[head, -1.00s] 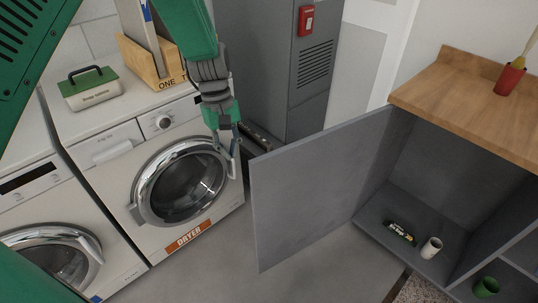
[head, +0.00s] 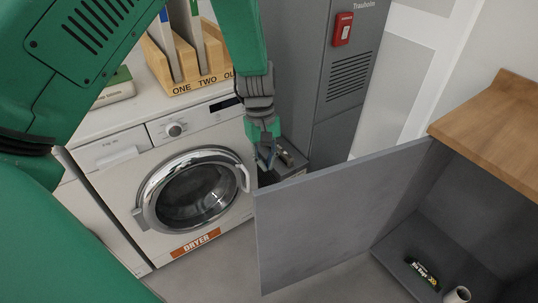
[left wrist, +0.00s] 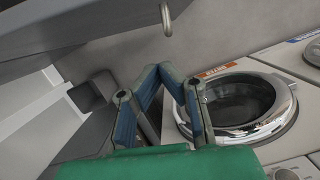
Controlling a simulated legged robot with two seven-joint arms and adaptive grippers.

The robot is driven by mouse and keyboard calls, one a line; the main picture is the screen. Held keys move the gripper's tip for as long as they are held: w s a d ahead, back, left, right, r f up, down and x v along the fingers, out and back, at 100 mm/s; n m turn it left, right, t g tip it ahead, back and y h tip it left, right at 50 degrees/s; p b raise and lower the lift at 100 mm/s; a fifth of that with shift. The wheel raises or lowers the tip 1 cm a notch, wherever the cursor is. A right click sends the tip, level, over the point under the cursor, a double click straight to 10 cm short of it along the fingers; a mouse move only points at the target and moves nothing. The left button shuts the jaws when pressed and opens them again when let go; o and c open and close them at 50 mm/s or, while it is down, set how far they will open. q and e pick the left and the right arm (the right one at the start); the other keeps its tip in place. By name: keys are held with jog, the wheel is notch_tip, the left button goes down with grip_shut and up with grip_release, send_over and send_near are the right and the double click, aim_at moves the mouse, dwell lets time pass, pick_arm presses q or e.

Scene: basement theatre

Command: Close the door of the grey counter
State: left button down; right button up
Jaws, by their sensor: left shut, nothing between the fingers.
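The grey counter (head: 487,220) has a wooden top and stands at the right of the head view. Its door (head: 338,215) is a flat grey panel, wide open, swung out to the left towards the dryer. My left gripper (head: 265,163) points down beside the upper free corner of the door, in front of the dryer's right side. Its fingers are shut and empty; I cannot tell if they touch the door. In the left wrist view the fingers (left wrist: 158,72) meet at their tips. My right gripper is not in view.
A white dryer (head: 113,158) with a round door stands left of the counter door. A tall grey cabinet (head: 325,75) stands behind. A dark-labelled item (head: 423,272) and a white cylinder (head: 457,295) are inside the counter. Floor shows below the door.

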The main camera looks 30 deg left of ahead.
aim_at(274, 192)
pick_arm(q)
jog(key=s+d+f, duration=0.1)
jog(key=d+f, duration=0.2)
jog(key=s+d+f, duration=0.1)
jog(key=f, duration=0.1)
jog(key=shift+s+d+f+b, duration=0.1)
jog(key=shift+s+d+b, duration=0.2)
jog(key=shift+s, duration=0.05)
jog(key=shift+s, duration=0.15)
